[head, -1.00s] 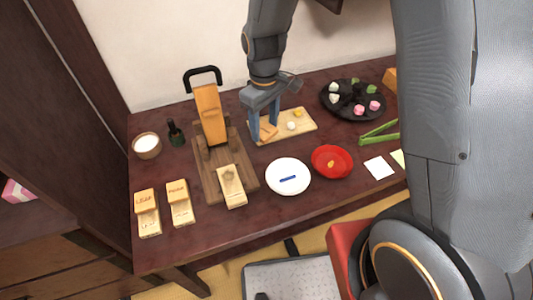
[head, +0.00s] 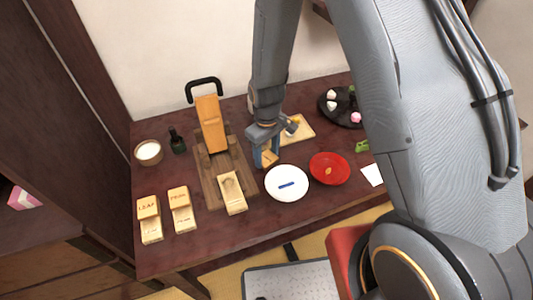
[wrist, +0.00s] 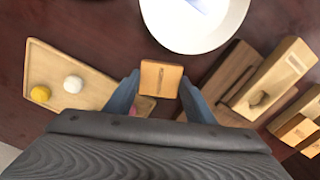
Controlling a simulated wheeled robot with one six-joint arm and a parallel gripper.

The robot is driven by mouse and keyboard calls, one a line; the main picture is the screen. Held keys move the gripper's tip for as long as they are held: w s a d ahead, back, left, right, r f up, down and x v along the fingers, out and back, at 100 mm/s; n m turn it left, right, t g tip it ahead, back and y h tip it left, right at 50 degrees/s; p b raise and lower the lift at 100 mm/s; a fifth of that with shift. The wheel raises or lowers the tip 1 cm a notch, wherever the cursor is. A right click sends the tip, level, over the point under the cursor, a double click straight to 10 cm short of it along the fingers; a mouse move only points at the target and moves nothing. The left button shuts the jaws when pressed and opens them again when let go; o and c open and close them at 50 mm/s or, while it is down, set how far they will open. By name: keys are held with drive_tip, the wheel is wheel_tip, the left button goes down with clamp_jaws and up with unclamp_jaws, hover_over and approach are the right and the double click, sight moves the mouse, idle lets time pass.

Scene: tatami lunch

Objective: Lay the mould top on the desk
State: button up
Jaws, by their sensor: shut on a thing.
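The mould top is a small, light-wood block (head: 270,159) with a dark marking on its face. My gripper (head: 265,157) is shut on it, with one finger on each side of the block in the wrist view (wrist: 160,78). The block is over the dark desk (head: 205,243), between the wooden press base and the tray, just behind the white plate. I cannot tell whether it touches the desk. A pale mould bottom (head: 233,197) with a hollow lies at the front of the press.
A white plate (head: 278,195) with a blue strip is close in front of my gripper. The press (head: 211,125) stands to the left, the tray (head: 306,127) with small balls to the right. A red plate (head: 325,173) and black dish (head: 334,118) are farther right.

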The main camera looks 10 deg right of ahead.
sight(267, 158)
drive_tip(key=shift+f, duration=0.15)
drive_tip(key=o, duration=1)
wheel_tip(267, 158, up, 11)
drive_tip(key=b, duration=0.2)
drive_tip(key=s+d+r+m, duration=0.2)
drive_tip(key=s+d+r, duration=0.1)
drive_tip(key=s+d, duration=0.1)
drive_tip(key=s+d+r+m, duration=0.2)
drive_tip(key=s+d+r, duration=0.1)
drive_tip(key=s+d, duration=0.1)
drive_tip(key=s+d+r+m+t, duration=0.1)
drive_tip(key=s+d+r+m, duration=0.2)
drive_tip(key=s, duration=0.1)
drive_tip(key=shift+s+d+b, duration=0.2)
drive_tip(key=shift+d+b, duration=0.1)
drive_tip(key=shift+d, duration=0.1)
